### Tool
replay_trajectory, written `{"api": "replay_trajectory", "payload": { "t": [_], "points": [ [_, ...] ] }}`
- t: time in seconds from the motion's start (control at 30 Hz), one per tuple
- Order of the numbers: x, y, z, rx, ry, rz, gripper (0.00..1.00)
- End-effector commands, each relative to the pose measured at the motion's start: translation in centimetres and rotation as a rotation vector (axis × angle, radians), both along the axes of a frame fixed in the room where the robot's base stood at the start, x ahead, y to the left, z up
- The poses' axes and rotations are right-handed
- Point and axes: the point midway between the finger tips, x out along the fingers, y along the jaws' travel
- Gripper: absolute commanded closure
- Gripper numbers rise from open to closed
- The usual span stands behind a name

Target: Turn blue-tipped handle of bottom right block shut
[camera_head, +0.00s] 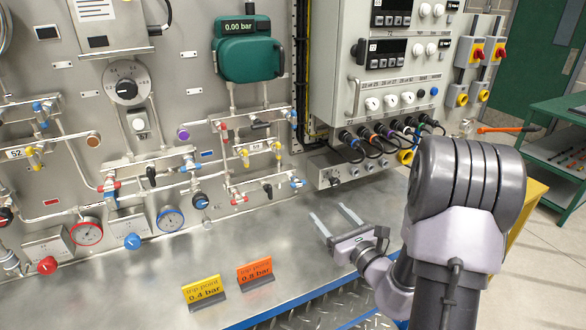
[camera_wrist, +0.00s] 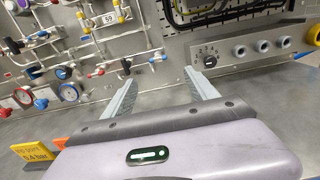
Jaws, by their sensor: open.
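The bottom right block (camera_head: 268,189) is a horizontal valve manifold low on the right part of the grey panel. It carries a red-tipped, a black-tipped and a blue-tipped handle. The blue-tipped handle (camera_head: 297,183) is at its right end; in the wrist view the blue-tipped handle (camera_wrist: 161,58) shows beyond the gap between my fingers. Its exact angle is too small to tell. My gripper (camera_head: 328,212) is open and empty above the bench, below and right of the handle, and apart from it. The fingers (camera_wrist: 160,78) point toward the panel.
A grey socket box (camera_head: 340,168) with cables above it stands right of the block. Yellow (camera_head: 203,292) and orange (camera_head: 255,272) signs stand on the metal bench (camera_head: 150,280). Gauges and other valve blocks fill the panel at left. The bench between my gripper and the panel is clear.

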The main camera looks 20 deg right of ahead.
Motion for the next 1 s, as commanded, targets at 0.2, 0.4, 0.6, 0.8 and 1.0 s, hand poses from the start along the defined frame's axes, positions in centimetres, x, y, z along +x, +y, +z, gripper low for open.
{"api": "replay_trajectory", "payload": {
  "t": [0.2,0.4,0.6,0.8,1.0],
  "points": [
    [5.1,0.4,-0.1,-0.003,-0.002,0.007,0.33],
    [11.1,0.6,-0.2,-0.001,-0.001,0.006,0.33],
    [15.4,0.8,-0.1,-0.001,-0.001,0.006,0.33],
    [17.0,0.8,-0.1,0.0,0.001,0.005,0.33],
    [17.1,0.8,-0.1,0.0,0.001,0.005,0.33]
  ]
}}
